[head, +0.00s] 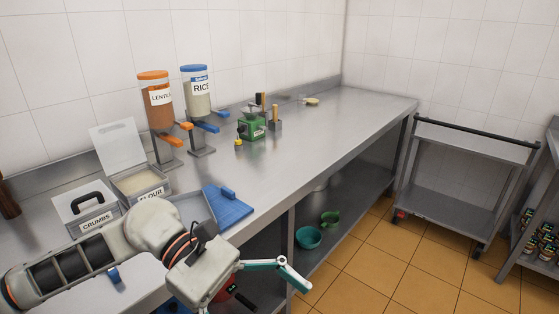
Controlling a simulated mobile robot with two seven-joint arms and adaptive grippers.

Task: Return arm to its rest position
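My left arm comes in from the lower left, over the front of the steel counter (300,135). My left gripper (296,276) points right, past the counter's front edge. One pale and teal finger shows plainly; the other cannot be made out, so its opening cannot be judged. No object is seen held in it. My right gripper is not in view.
A crumbs box (95,222), a flour box (143,186) and a blue board (228,207) are near my arm. Lentil (160,115) and rice (198,104) dispensers stand behind. A steel cart (455,175) stands right, with open tiled floor (390,262) before it.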

